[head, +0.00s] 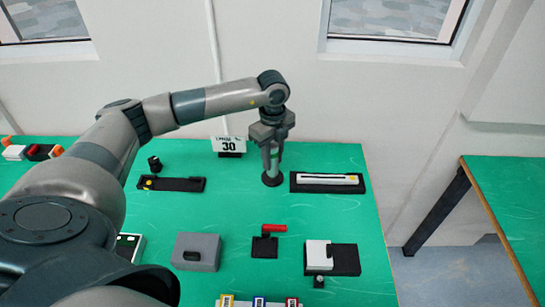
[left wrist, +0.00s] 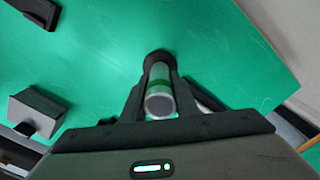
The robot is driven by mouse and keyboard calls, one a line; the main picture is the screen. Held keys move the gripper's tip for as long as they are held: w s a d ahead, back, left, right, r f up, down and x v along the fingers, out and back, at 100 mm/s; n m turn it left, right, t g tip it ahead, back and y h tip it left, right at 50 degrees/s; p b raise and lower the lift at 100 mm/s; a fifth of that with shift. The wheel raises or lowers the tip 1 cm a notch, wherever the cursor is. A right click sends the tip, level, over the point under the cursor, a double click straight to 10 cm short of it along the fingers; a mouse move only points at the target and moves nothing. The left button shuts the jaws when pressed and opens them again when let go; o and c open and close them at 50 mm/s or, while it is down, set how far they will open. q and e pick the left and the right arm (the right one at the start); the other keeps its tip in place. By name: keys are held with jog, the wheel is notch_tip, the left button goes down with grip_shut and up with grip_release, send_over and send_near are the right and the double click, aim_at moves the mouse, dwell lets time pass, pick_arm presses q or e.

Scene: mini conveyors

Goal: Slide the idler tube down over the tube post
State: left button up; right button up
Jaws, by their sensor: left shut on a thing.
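My left gripper (head: 270,150) points straight down at the back middle of the green table. It is shut on the idler tube (head: 268,160), a pale grey cylinder held upright. The left wrist view shows the tube (left wrist: 160,102) end-on between the two fingers (left wrist: 159,100), with a green band on its side. Right below the tube is a round dark base (head: 272,181), also at the tube's far end in the left wrist view (left wrist: 158,57). No bare post shows, and I cannot tell how far the tube is over it. My right gripper is out of view.
A black tray with a white bar (head: 330,180) lies close right of the gripper. A sign reading 30 (head: 228,145) stands behind it. A long black holder (head: 170,184) is at left. A grey block (head: 197,252), red-handled part (head: 272,229) and white block (head: 318,255) stand nearer.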

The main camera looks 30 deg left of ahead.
pick_arm(q)
jog(key=shift+f+b, duration=0.45)
jog(key=shift+f, duration=0.3)
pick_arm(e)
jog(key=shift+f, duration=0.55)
pick_arm(q)
jog(key=o, duration=1.2)
jog(key=shift+o, duration=0.2)
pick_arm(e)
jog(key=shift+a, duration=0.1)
pick_arm(q)
jog(key=shift+r+b, duration=0.3)
jog(key=shift+r, duration=0.45)
notch_tip(320, 180, up, 16)
jog(key=b, duration=0.4)
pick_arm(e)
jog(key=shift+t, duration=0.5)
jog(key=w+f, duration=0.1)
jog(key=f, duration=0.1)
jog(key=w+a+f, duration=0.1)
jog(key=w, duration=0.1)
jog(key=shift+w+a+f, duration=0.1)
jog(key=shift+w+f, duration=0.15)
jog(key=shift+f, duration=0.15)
